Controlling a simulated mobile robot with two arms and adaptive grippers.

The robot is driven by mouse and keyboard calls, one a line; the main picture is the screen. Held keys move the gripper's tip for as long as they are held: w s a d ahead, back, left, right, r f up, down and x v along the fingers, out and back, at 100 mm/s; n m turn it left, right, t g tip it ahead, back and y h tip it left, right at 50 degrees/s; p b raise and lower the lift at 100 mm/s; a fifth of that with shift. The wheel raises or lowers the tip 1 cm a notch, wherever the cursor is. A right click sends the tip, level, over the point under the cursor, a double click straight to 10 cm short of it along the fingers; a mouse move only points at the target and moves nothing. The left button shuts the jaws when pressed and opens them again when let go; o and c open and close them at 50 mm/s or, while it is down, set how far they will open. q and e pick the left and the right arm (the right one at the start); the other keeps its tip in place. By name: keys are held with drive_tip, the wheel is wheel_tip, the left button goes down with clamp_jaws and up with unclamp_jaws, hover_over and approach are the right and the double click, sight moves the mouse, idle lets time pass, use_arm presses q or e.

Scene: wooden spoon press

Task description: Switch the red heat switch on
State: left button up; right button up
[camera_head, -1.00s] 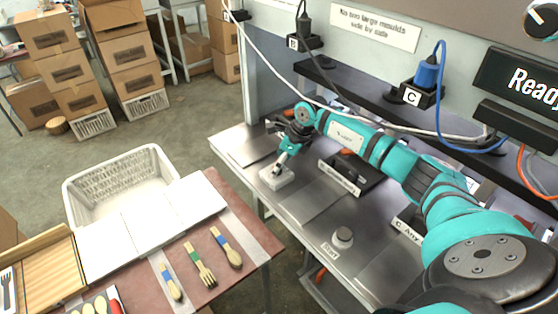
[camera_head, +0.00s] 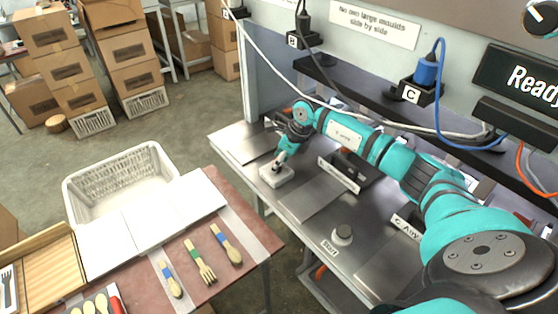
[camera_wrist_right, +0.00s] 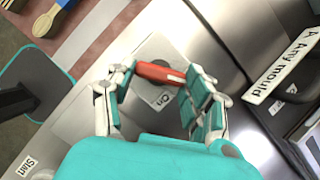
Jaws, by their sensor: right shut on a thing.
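In the head view my right gripper (camera_head: 279,163) reaches down to the small white switch box (camera_head: 277,177) at the bench's left part; the lever is hidden there. My left gripper is not in view.
A round "Start" button (camera_head: 342,234) stands on the metal bench (camera_head: 308,198). Mould plates lie behind, one labelled "A Any mould" (camera_wrist_right: 285,68). Cables hang along the wall. A red table (camera_head: 245,262) with wooden cutlery and a white basket (camera_head: 120,180) are at left.

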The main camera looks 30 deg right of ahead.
drive_tip(key=shift+r, duration=0.1)
drive_tip(key=m+h, duration=0.1)
drive_tip(key=m, duration=0.1)
drive_tip(key=shift+a+m+t, duration=0.1)
drive_tip(key=shift+m+t, duration=0.3)
drive_tip(key=m+h, duration=0.1)
drive_tip(key=m, duration=0.1)
drive_tip(key=shift+a+m, duration=0.1)
drive_tip(key=shift+m, duration=0.3)
drive_tip(key=m+b, duration=0.1)
drive_tip(key=m, duration=0.1)
drive_tip(key=m+h+b, duration=0.1)
drive_tip(key=m, duration=0.1)
drive_tip(key=shift+a+h, duration=0.15)
drive_tip(key=shift+h, duration=0.15)
drive_tip(key=shift+a+m+h+b, duration=0.1)
drive_tip(key=shift+m+h+b, duration=0.3)
drive_tip(key=shift+m, duration=0.9)
drive_tip(key=o, duration=1.2)
